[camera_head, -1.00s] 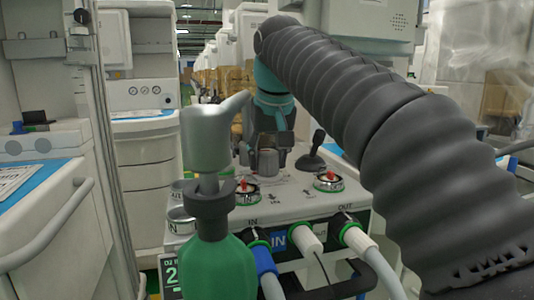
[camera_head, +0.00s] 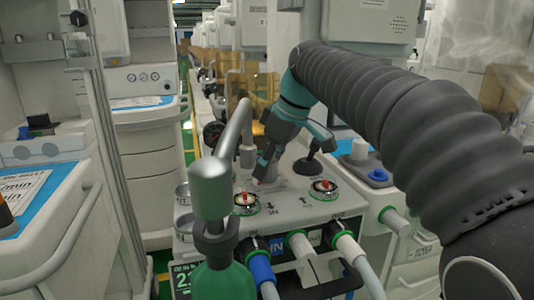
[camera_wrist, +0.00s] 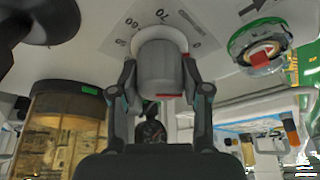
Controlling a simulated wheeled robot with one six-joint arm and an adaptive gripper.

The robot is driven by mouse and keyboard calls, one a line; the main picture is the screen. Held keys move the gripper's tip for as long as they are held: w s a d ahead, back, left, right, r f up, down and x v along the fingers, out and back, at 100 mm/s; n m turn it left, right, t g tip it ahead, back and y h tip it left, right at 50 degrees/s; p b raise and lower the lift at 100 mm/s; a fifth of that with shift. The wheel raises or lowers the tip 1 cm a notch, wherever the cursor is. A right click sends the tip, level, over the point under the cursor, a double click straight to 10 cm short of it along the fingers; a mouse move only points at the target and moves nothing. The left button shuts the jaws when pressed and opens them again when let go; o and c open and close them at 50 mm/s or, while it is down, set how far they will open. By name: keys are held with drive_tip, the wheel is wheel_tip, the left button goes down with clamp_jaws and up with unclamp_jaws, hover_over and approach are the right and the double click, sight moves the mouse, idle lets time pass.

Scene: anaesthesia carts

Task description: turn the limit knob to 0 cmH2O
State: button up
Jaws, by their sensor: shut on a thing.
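The limit knob (camera_wrist: 160,68) is a grey round knob with a red mark on its rim, in the middle of the wrist view. It stands on a light panel beside a printed scale (camera_wrist: 150,20) on which 70 and 60 are readable. My gripper (camera_wrist: 159,78) is shut on the knob, one finger on each side. In the head view my gripper (camera_head: 266,162) reaches down to the machine's top panel, tilted, and mostly hides the knob.
Two red-centred valves with green rings, left (camera_head: 246,202) and right (camera_head: 323,188), flank the knob area. Hoses (camera_head: 262,267) leave the front.

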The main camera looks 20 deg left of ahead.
drive_tip(key=shift+a+n+g+p, duration=0.1)
drive_tip(key=shift+n+g+p, duration=0.45)
drive_tip(key=shift+n, duration=0.55)
drive_tip(key=o, duration=1.1)
drive_tip(key=shift+s+a, duration=0.1)
drive_tip(key=shift+o, duration=0.2)
drive_tip(key=shift+d+r, duration=0.1)
drive_tip(key=shift+d, duration=0.1)
drive_tip(key=v, duration=1.1)
drive_tip(key=shift+r, duration=0.35)
drive_tip(key=shift+d, duration=0.15)
drive_tip(key=shift+s, duration=0.1)
